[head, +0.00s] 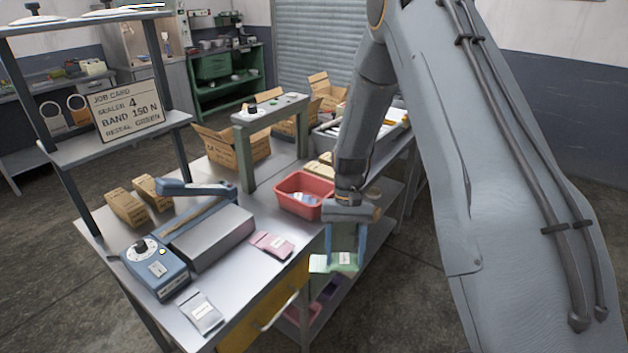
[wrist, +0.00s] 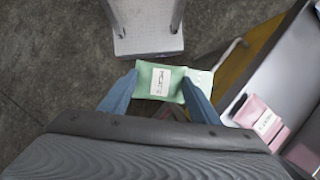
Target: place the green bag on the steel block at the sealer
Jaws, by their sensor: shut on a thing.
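My gripper (head: 345,248) is shut on the green bag (head: 344,261), which has a white label. The gripper points down and holds the bag off the front edge of the bench, to the right of the sealer. In the wrist view the green bag (wrist: 160,82) sits between the two blue fingers of my gripper (wrist: 158,88). The steel block (head: 214,238) lies on the bench beside the blue sealer unit (head: 157,270), with the sealer's blue arm (head: 195,188) raised behind it. The top of the block is bare.
A pink bag (head: 272,244) lies right of the block, and a silver bag (head: 201,312) lies in front of the sealer. A red bin (head: 305,195) stands behind the pink bag. A green-grey frame (head: 245,160) rises behind the block. A job card (head: 126,108) stands on the shelf.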

